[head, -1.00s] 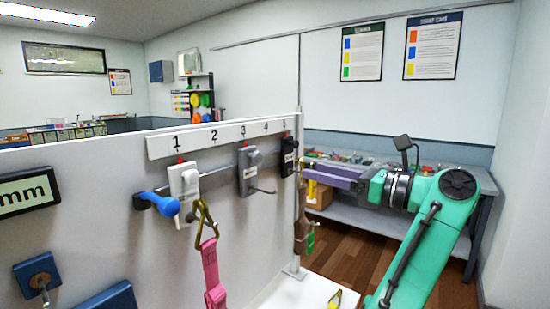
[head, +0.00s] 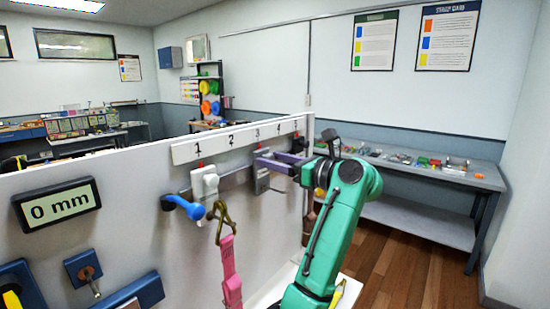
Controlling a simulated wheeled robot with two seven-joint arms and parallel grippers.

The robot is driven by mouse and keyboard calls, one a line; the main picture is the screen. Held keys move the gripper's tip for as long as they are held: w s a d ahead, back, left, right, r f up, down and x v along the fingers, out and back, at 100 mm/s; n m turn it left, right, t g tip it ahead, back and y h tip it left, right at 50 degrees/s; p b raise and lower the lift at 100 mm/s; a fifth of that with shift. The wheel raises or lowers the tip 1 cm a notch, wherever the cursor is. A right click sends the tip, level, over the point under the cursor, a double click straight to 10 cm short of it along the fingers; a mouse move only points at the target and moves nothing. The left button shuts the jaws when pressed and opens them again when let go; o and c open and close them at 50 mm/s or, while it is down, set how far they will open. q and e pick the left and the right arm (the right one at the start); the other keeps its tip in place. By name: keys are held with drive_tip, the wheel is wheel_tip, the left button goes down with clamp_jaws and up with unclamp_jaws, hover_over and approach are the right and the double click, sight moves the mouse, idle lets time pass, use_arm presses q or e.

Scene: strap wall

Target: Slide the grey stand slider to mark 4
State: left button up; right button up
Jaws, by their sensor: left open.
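The grey stand slider (head: 261,181) sits on the metal rail of the wall panel, below mark 3 of the white number strip (head: 216,147). Its upper part is hidden behind the purple fingers of my left gripper (head: 266,158). That gripper is open, with its fingers pointing left at the slider's top. I cannot tell whether they touch it or stand around it. Mark 4 (head: 278,129) is just right of mark 3. My right gripper is not in view.
A white slider (head: 204,186) sits under mark 1, beside a blue knob (head: 185,207). A pink strap (head: 230,267) hangs from a brass hook (head: 221,219). A workbench (head: 430,173) stands behind on the right.

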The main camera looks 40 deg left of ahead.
use_arm(q)
drive_tip(key=shift+w+f, duration=0.1)
drive_tip(key=shift+w, duration=0.05)
clamp_jaws()
idle(1.1)
